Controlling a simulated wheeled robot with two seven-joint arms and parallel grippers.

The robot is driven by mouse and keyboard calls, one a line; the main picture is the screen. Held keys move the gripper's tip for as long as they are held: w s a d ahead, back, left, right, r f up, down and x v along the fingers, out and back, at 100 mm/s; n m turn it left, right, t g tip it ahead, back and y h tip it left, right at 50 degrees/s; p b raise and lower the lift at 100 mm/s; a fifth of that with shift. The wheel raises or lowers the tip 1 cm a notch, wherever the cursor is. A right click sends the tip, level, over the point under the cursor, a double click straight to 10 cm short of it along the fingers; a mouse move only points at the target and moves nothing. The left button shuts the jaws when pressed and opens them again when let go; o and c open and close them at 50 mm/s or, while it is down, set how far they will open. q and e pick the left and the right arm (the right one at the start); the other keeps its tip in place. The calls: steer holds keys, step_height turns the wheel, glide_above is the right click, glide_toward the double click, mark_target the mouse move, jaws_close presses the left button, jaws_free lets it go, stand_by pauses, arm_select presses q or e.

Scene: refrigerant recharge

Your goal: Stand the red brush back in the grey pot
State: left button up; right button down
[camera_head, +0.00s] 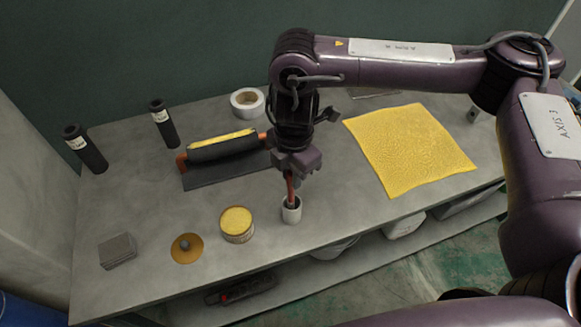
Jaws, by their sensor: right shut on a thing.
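The red brush (290,188) hangs about upright below my right gripper (291,172), which is shut on its upper part. The small light grey pot (291,214) stands on the bench directly under the gripper. The brush's lower end shows at the pot's mouth and appears to be inside it; whether it touches the bottom is hidden. My left gripper is not in view.
On the grey bench (330,232) an open tin (237,224) with yellow contents stands left of the pot.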

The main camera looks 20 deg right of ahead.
steer(key=shift+f, duration=0.25)
steer(key=c, duration=1.2)
jaws_free()
steer(key=shift+c, duration=0.2)
steer(key=shift+w+r, duration=0.15)
steer(key=shift+r, duration=3.8)
